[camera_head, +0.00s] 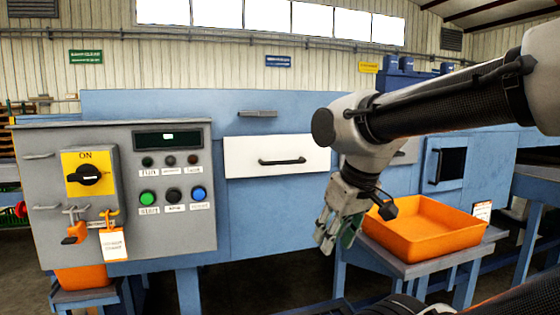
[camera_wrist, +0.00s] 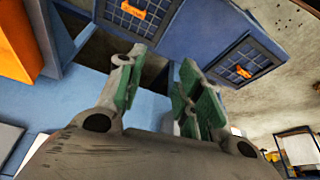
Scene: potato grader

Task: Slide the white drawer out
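The white drawer (camera_head: 277,157) sits in the blue machine front, left of my arm in the head view. Its front looks about flush with the machine. A dark bar handle (camera_head: 282,161) runs across its middle. My gripper (camera_head: 334,238) hangs below and to the right of the drawer, apart from the handle, with its fingers pointing down. In the wrist view my gripper (camera_wrist: 158,85) has its green-padded fingers spread with nothing between them. I cannot make out the white drawer's handle in the wrist view.
An orange tray (camera_head: 425,228) stands on a side table right of my gripper. A grey control panel (camera_head: 130,190) with buttons and an ON switch (camera_head: 88,174) is at left. Another handle (camera_head: 257,113) is above the drawer. Blue machine front (camera_head: 265,215) below the drawer is clear.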

